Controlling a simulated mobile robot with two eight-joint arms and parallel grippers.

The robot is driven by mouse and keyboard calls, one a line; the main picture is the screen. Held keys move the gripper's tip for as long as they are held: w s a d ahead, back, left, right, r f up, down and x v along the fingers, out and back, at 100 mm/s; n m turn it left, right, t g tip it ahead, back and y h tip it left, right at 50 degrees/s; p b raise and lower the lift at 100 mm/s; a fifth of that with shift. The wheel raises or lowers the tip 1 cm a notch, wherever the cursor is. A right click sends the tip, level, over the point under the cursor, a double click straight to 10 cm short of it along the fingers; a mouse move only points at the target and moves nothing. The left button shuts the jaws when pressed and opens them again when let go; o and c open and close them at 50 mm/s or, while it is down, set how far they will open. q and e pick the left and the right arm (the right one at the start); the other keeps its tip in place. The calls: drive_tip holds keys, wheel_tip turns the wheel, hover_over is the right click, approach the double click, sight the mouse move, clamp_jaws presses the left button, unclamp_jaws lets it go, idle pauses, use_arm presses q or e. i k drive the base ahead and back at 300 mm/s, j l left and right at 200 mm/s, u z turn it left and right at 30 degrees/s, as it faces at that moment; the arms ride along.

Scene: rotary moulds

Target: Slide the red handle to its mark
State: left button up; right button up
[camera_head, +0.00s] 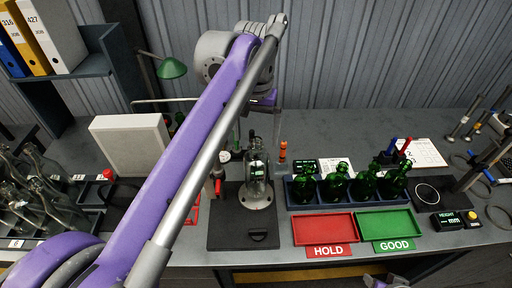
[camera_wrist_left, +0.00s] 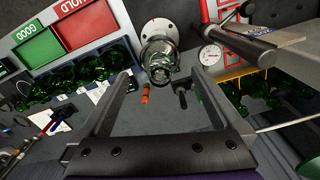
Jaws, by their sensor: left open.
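An orange-red upright handle (camera_head: 283,151) stands on the bench just right of the clear glass bottle (camera_head: 257,180). In the left wrist view the orange-red handle (camera_wrist_left: 146,93) shows between my fingers but apart from them. My left gripper (camera_wrist_left: 160,72) is open and empty, its fingers pointing toward the bottle. In the head view the left gripper (camera_head: 258,122) is above and behind the bottle, partly hidden by my arm. A mark for the handle cannot be made out. A small part of my right arm shows at the bottom edge; its jaws are unclear.
Green bottles (camera_head: 335,182) stand in a rack to the right. Red HOLD (camera_head: 323,229) and green GOOD (camera_head: 385,224) trays lie in front. A dial gauge (camera_wrist_left: 209,54) and a black-handled part (camera_wrist_left: 182,97) are near the bottle. A white box (camera_head: 130,142) stands left.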

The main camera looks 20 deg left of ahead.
sight(219, 180)
drive_tip(key=k+u, duration=0.1)
drive_tip(key=i+u, duration=0.1)
drive_tip(key=u, duration=1.1)
